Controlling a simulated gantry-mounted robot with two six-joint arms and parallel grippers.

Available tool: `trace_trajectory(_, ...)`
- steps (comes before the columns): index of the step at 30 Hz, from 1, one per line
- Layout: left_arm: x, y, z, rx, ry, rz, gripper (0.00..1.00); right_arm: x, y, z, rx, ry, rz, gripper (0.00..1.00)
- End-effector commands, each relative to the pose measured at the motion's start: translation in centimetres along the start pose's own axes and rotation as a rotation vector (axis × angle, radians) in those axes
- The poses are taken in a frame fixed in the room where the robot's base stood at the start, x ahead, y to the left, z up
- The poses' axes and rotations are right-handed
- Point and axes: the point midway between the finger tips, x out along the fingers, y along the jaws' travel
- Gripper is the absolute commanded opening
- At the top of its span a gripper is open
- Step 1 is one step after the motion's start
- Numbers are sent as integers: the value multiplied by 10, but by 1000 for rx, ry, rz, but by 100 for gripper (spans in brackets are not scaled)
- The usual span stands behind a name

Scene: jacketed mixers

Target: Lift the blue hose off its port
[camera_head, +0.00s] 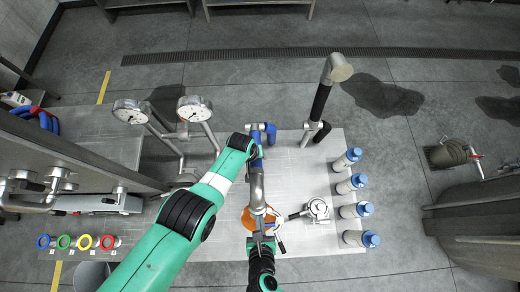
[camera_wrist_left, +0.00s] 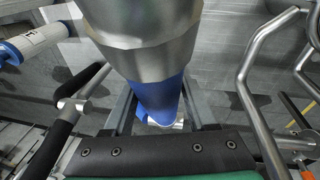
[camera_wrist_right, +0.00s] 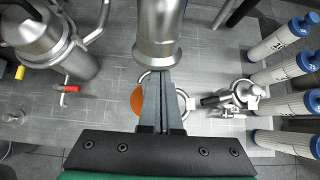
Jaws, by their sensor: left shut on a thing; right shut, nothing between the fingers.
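The blue hose (camera_head: 257,162) hangs with a long steel end fitting (camera_head: 257,190) below it in the head view. My left gripper (camera_wrist_left: 158,105) is shut on the blue hose, whose blue part (camera_wrist_left: 160,92) lies between its fingers under the large steel fitting. In the head view, my left wrist covers its fingers. My right gripper (camera_wrist_right: 162,80) is shut and empty, its tips by the fitting's lower end (camera_wrist_right: 159,48); I cannot tell whether they touch. An orange disc (camera_wrist_right: 137,101) shows below, partly hidden by the fingers. The blue hose's port is not clearly visible.
A small steel valve (camera_head: 318,208) stands right of the fitting. Several blue-capped white cylinders (camera_head: 352,183) line the right edge of the light floor panel. Coloured rings (camera_head: 84,242) are at the lower left. Two gauges (camera_head: 194,108) stand on pipes at the upper left.

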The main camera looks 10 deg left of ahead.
Motion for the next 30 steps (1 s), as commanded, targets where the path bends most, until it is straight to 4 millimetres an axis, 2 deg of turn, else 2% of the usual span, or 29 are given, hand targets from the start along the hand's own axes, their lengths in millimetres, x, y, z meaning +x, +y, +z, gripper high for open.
trace_trajectory(5,0,0,0,-1,-1,0,0,-1,0,3,1,-1,0,0)
trace_trajectory(10,0,-1,0,-1,-1,-1,0,-11,0,20,3,-4,2,0)
trace_trajectory(17,2,-2,3,1,-6,-4,0,-12,1,23,2,-8,3,0)
trace_trajectory(18,3,-2,4,1,-7,-5,59,-12,1,24,2,-9,3,0)
trace_trajectory(23,2,-2,3,0,-6,-4,86,-12,1,23,2,-8,3,0)
trace_trajectory(30,1,-1,1,0,-2,-2,86,-12,1,22,1,-4,2,0)
